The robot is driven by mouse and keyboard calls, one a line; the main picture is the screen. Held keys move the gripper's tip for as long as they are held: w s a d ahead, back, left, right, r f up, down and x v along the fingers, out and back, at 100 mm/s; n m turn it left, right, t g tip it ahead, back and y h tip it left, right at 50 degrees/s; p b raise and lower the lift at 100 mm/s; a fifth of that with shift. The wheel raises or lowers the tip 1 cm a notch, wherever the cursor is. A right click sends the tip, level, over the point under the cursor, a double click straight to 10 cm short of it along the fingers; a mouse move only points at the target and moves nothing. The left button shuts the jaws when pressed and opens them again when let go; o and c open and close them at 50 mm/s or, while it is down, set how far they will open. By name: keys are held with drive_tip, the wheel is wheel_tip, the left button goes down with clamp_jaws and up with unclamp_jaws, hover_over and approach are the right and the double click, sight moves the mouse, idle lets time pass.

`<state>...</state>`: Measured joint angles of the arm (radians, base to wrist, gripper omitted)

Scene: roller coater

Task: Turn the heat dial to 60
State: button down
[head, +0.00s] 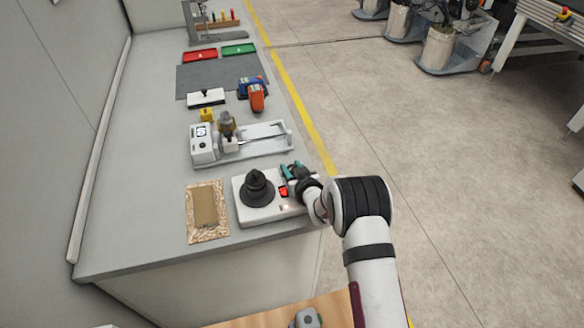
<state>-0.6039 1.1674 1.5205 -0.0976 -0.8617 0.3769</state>
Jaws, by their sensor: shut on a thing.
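A white machine (257,216) stands at the near right end of the bench, with a black stepped cone (257,187) on its left part. A small red lit switch (283,191) shows on its top, right of the cone. My gripper (289,173), with teal fingers, reaches in from the right over the right part of this machine. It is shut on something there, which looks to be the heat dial. The dial itself is hidden by the fingers and wrist, so its setting cannot be read.
A framed brown board (207,211) lies left of the machine. A white device with a long bed (257,142) stands just behind it. Farther back are a yellow block (207,115), an orange and blue tool (256,96), and red (199,56) and green (238,49) trays. The bench's left strip is clear.

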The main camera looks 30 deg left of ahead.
drive_tip(key=shift+m+t+h, duration=1.7)
drive_tip(key=shift+m+h, duration=0.4)
drive_tip(key=shift+m, duration=0.2)
drive_tip(key=c, duration=0.5)
unclamp_jaws()
drive_tip(key=v, duration=1.5)
drive_tip(key=shift+s+r, duration=0.3)
drive_tip(key=shift+s, duration=0.1)
drive_tip(key=shift+a+h, duration=0.1)
drive_tip(key=shift+h, duration=0.2)
